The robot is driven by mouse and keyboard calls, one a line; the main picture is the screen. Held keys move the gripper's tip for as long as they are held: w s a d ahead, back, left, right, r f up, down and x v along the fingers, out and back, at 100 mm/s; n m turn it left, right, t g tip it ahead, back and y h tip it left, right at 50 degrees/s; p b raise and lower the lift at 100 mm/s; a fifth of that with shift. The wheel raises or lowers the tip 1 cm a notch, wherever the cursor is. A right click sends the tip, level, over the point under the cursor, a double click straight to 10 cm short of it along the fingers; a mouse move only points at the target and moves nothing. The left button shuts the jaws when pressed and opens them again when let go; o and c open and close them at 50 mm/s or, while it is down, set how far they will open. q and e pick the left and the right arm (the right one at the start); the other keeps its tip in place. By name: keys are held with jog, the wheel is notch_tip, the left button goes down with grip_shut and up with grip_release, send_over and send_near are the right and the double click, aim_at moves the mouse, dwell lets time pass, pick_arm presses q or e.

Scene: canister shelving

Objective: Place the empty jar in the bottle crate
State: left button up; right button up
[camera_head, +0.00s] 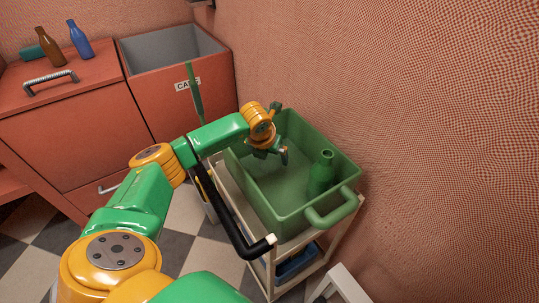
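The green bottle crate (345,169) sits on a small cart beside the pink wall. A green bottle (322,174) stands upright inside it, toward the right end. My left arm reaches in from the lower left, and my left gripper (276,153) hangs over the left part of the crate, apart from the bottle. The gripper is small and partly covered by its own wrist, so I cannot tell whether its fingers are open or shut. I cannot make out a jar in this view. My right gripper is not in view.
A brown bottle (50,47) and a blue bottle (80,40) stand on the red cabinet (60,125) at the upper left. An open grey-lined bin (172,48) adjoins it. The cart (277,265) has a black handle (232,225). The crate's middle floor is clear.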

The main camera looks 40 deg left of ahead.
pick_arm(q)
jog(key=v, duration=1.2)
jog(key=shift+s, duration=0.1)
